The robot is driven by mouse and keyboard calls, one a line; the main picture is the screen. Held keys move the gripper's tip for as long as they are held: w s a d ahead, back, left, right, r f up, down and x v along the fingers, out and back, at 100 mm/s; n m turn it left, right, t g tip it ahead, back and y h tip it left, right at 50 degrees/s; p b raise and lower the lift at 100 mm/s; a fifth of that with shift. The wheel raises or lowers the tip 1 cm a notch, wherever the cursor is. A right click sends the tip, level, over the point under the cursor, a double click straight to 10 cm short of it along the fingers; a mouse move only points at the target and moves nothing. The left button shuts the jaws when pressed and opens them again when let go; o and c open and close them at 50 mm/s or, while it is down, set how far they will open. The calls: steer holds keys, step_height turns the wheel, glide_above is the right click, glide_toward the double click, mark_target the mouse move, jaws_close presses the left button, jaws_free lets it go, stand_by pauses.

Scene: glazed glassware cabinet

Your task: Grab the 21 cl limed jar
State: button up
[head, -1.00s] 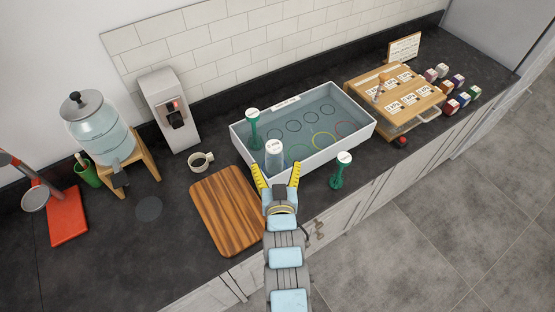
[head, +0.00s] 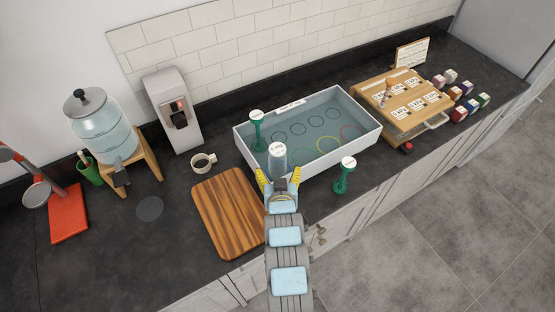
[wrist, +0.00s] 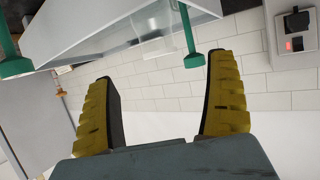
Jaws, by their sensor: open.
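A clear glass jar with a white top (head: 279,160) stands upright at the near side of the pale tray (head: 374,134). I cannot tell whether it is the 21 cl limed one, as its lettering is too small to read. My gripper (head: 279,178) is open, its yellow fingers spread just on the near side of the jar. In the wrist view, a faint clear glass shape (wrist: 152,22) lies beyond and between the fingertips of my gripper (wrist: 162,68). Nothing is between the fingers there. The jar's lower part is hidden by my gripper in the head view.
A green stand with a white top (head: 257,132) is at the tray's left end; another (head: 345,176) stands on the counter to the right of my gripper. A wooden board (head: 226,212) lies left. A wooden label box (head: 404,110) is right of the tray.

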mark_target(278, 158)
steer(key=shift+p+x, duration=0.55)
steer(key=shift+x, duration=2.75)
steer(key=shift+d+p+x, duration=0.15)
steer(key=shift+p+x, duration=0.2)
steer(key=shift+x, duration=0.45)
steer(key=shift+d+p+x, duration=0.15)
steer(key=shift+p+x, duration=0.15)
steer(key=shift+x, duration=1.55)
steer(key=shift+f, duration=0.1)
steer(key=c, duration=1.4)
